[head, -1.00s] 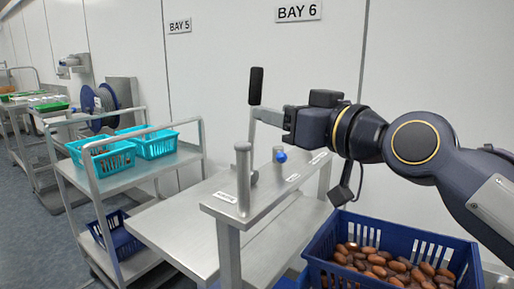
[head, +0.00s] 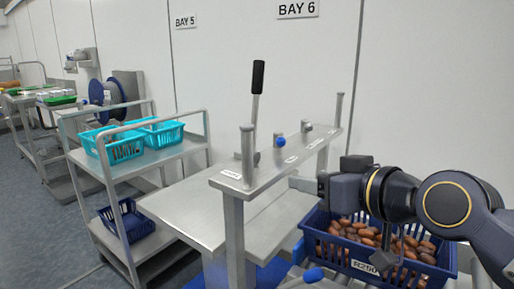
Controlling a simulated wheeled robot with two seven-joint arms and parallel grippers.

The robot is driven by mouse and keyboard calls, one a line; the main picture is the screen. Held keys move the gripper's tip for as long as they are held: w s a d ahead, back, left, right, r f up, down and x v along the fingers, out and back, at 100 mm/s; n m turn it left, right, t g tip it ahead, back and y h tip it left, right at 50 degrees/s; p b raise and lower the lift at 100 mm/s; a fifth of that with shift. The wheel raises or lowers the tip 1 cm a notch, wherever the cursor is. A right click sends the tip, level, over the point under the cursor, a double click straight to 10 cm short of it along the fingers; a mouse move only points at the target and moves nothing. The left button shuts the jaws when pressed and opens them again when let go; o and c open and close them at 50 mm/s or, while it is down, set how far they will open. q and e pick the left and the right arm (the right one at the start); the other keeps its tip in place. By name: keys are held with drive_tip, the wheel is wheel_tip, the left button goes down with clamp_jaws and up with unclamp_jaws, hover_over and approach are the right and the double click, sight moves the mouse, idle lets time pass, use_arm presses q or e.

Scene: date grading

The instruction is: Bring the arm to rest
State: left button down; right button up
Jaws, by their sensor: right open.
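My right arm comes in from the right edge. My left gripper is not in view.
The blue crate (head: 362,266) holds many brown dates below my right wrist, partly hidden by it. Blue knobs (head: 280,141) show on the stand and lower front. A cart (head: 190,153) with turquoise baskets (head: 126,150) stands left. A wall is behind.

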drive_tip(key=s+d+f+m+g+h, duration=0.15)
drive_tip(key=s+d+f, duration=0.35)
drive_tip(key=f, duration=0.5)
drive_tip(key=s+d+f+m+g+h, duration=0.1)
drive_tip(key=s+d+f+m+g, duration=0.15)
drive_tip(key=s+f, duration=0.6)
drive_tip(key=s+d+f+m+g+h, duration=0.25)
drive_tip(key=s+f, duration=0.35)
drive_tip(key=f, duration=0.5)
wheel_tip(320, 180, up, 25)
drive_tip(key=p, duration=2.5)
drive_tip(key=shift+d+f+y, duration=0.2)
drive_tip(key=shift+d+y, duration=0.15)
drive_tip(key=shift+y, duration=0.05)
drive_tip(key=shift+c, duration=0.2)
